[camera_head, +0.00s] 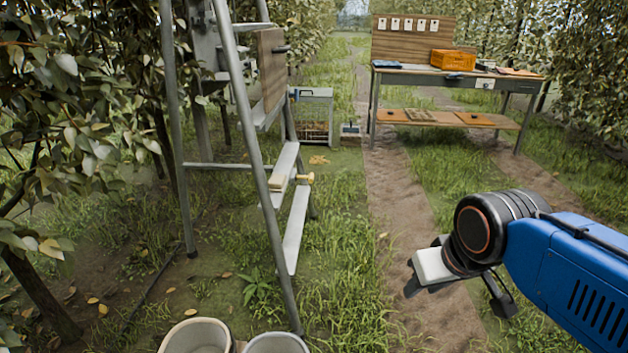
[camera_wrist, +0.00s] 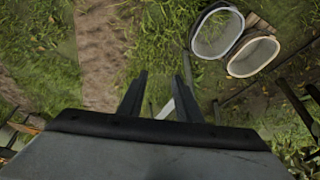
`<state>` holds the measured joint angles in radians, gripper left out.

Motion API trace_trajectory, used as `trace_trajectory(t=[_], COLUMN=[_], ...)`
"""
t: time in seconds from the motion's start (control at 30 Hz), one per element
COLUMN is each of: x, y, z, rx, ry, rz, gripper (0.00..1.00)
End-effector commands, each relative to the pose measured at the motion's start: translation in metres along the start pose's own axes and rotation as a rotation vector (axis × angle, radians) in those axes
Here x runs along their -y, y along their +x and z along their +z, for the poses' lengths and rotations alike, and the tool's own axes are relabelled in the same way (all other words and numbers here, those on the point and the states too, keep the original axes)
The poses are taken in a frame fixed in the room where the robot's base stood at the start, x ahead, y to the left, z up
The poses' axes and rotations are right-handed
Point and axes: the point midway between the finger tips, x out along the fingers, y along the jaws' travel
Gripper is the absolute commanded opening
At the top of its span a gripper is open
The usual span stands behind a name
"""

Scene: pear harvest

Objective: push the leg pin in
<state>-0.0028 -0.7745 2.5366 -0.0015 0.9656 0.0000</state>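The grey metal ladder (camera_head: 250,120) stands at left of centre in the head view, its legs in the grass. A brass-coloured pin with a round knob (camera_head: 306,178) sticks out sideways beside the ladder's step, at the near right leg. I take this to be the leg pin; how deep it sits cannot be told. My gripper hangs at the right, well apart from the ladder and pin. In the wrist view my gripper (camera_wrist: 160,82) has its two dark fingers spread with nothing held between them. The pin cannot be made out in the wrist view.
Two pale buckets (camera_head: 195,336) stand at the bottom, near the ladder's foot; they also show in the wrist view (camera_wrist: 216,52). A workbench (camera_head: 400,76) with an orange crate (camera_head: 453,60) stands at back right. Leafy trees line the left. Grass between ladder and arm is open.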

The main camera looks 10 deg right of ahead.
Motion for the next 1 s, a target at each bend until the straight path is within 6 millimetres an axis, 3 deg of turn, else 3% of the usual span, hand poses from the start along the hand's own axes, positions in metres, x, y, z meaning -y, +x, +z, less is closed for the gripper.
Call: trace_trajectory(t=[0.43,0.57,0.77,1.0], x=[0.000,0.000,0.005,0.011], y=[0.000,-0.001,-0.006,-0.009], z=[0.000,-0.004,-0.048,-0.132], rx=[0.000,0.001,0.006,0.007], ry=[0.000,0.001,0.011,0.031], rz=[0.000,-0.002,-0.024,-0.066], gripper=[0.31,0.00,0.00,0.00])
